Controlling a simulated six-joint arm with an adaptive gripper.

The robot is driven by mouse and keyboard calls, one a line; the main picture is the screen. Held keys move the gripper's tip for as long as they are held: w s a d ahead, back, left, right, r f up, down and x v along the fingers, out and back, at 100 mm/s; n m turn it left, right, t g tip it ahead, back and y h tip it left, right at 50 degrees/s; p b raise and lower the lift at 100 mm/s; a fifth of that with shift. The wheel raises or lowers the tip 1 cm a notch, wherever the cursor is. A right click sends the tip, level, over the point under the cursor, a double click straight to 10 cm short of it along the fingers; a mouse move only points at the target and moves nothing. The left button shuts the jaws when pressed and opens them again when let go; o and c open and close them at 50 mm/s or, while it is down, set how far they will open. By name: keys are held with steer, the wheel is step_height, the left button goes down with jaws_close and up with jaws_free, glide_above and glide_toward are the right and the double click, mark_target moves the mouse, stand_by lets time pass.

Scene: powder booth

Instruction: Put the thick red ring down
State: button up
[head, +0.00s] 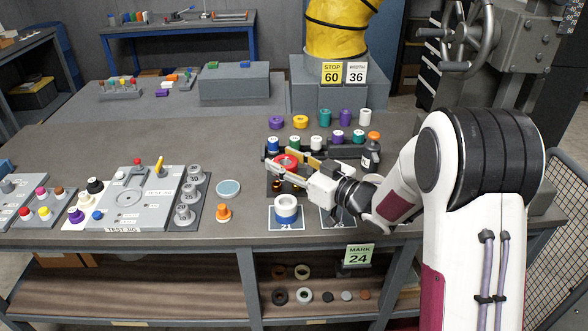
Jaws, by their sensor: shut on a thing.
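The thick red ring (286,160) is in the head view, right of the table's middle, between the fingers of my gripper (277,157). My gripper reaches in from the right, its fingers pointing to the far left, and is shut on the ring. The fingers cover part of the ring. I cannot tell how high it is above the dark rack (273,183) beneath, which is partly hidden by the gripper.
A blue-and-white ring stack (286,209) stands on a marked card in front. An orange piece (223,212), a pale blue disc (228,188) and the grey test jig (130,200) are left.

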steer(key=d+f+m+t+h, duration=0.2)
steer(key=d+h, duration=0.1)
steer(key=d, duration=0.4)
steer(key=d+f+m+t+h, duration=0.1)
steer(key=d+f+m+h, duration=0.1)
steer(key=d, duration=0.5)
steer(key=shift+f+m+t+h, duration=0.3)
steer(key=shift+f+t+h, duration=0.1)
steer(key=shift+f, duration=0.4)
steer(key=shift+f, duration=2.9)
steer(key=shift+f, duration=0.1)
steer(key=shift+f, duration=2.05)
steer(key=shift+f, duration=0.1)
steer(key=o, duration=1.3)
steer(key=shift+s, duration=0.1)
